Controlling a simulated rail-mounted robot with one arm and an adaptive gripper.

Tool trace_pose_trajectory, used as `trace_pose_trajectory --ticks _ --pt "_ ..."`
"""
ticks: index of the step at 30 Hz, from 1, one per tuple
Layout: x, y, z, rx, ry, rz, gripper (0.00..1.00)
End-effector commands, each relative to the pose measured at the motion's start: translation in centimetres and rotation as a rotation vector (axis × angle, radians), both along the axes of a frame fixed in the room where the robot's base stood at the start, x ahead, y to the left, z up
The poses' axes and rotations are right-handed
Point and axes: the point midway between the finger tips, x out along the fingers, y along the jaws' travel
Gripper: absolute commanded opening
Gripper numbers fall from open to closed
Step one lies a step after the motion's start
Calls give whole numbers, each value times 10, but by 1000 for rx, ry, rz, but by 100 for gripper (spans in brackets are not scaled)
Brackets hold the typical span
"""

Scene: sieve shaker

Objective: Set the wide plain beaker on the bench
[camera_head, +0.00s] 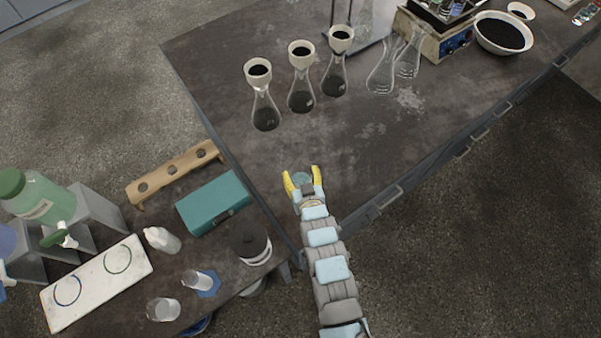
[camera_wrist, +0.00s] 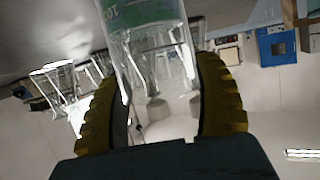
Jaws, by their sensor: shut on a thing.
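My gripper (camera_head: 303,178) has yellow fingers and is shut on a clear vessel (camera_head: 301,180) over the near part of the large dark bench (camera_head: 350,150). In the wrist view the clear vessel (camera_wrist: 155,60) stands between the fingers, with a green lettered patch near the top of the picture. I cannot tell whether it is the wide plain beaker, or whether it touches the bench. A wide clear beaker (camera_head: 163,309) stands on the small side bench at lower left.
Three dark-filled flasks (camera_head: 301,92) with funnels stand farther back on the large bench, beside empty clear flasks (camera_head: 384,72). A teal box (camera_head: 213,203), a dark-lidded jar (camera_head: 250,243) and a wooden rack (camera_head: 175,173) are at left. The bench around my gripper is clear.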

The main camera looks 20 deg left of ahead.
Motion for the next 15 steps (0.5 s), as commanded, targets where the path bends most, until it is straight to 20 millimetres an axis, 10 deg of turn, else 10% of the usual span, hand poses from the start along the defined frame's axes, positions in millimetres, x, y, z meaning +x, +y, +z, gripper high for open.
trace_pose_trajectory --ticks 1,2,4,15 --pt "0 0 -2 1 -1 0 27" --pt "0 0 -2 1 -1 0 73" --pt "0 0 -1 1 -1 0 94" --pt "0 0 1 0 0 0 96"
